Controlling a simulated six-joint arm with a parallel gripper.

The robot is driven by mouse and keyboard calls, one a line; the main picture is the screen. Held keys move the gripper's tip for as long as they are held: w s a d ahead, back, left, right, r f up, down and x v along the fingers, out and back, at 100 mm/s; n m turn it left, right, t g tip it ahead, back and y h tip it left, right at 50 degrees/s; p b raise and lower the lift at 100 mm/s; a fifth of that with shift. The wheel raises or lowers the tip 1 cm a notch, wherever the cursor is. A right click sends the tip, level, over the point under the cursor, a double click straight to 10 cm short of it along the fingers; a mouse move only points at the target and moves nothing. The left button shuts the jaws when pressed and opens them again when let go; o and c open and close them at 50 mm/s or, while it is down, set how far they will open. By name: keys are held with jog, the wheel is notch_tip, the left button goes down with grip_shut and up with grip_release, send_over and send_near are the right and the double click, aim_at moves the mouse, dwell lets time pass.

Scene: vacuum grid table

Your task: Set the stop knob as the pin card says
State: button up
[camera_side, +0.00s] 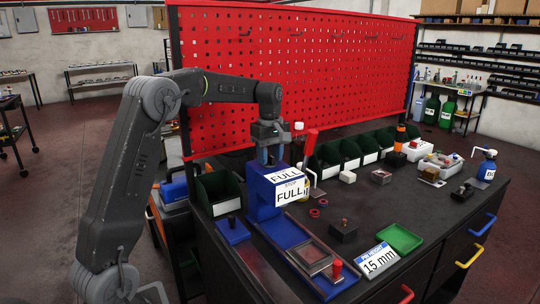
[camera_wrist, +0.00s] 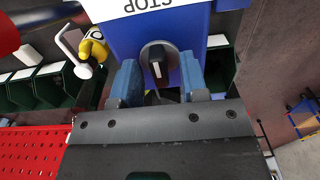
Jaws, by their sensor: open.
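The pin card (camera_side: 380,259) lies at the front of the bench and reads "PIN HEIGHT 15 mm". The blue press-like stand (camera_side: 262,194) has white labels reading "FULL", "STOP", "FULL". In the wrist view the black stop knob (camera_wrist: 157,64) sits on the blue face below an upside-down "STOP" label (camera_wrist: 150,5). A white mark on the knob runs nearly vertically in that picture. My gripper (camera_wrist: 160,80) is open, with a blue finger on each side of the knob and gaps visible. In the side view my gripper (camera_side: 271,154) is at the stand's top; the knob is hidden there.
Green bins (camera_side: 352,151) line the red pegboard (camera_side: 300,75). A red-handled lever (camera_side: 310,143) rises beside the stand. A green tray (camera_side: 400,239), a dark block (camera_side: 343,231) and red rings (camera_side: 318,208) lie to its right. A blue spray bottle (camera_side: 486,167) stands far right.

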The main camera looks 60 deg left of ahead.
jog(key=shift+c, duration=0.3)
grip_shut()
